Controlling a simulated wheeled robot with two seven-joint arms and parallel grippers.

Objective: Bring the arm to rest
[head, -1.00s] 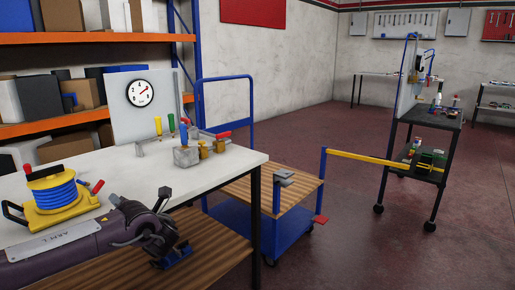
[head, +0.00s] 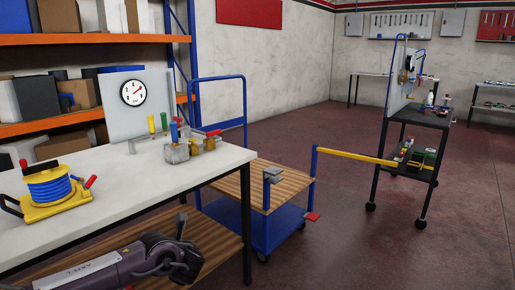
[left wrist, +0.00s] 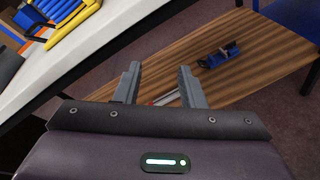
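My left arm comes in at the lower left of the head view, low beside the white table's front edge. Its gripper (head: 182,224) is partly hidden behind the wrist there. In the left wrist view the two grey fingers (left wrist: 160,84) stand apart with nothing held between them. A thin metal piece with a red part shows beyond the gap. A small blue device (left wrist: 222,55) lies on the wooden board beyond the fingers, clear of them. My right gripper is in neither view.
The white table (head: 95,190) carries a yellow reel with blue hose (head: 50,188), a gauge panel (head: 150,110) and a valve block (head: 178,152). A wooden shelf (head: 205,240) lies below it. A blue cart (head: 280,235) and a black trolley (head: 425,117) stand right; floor between is open.

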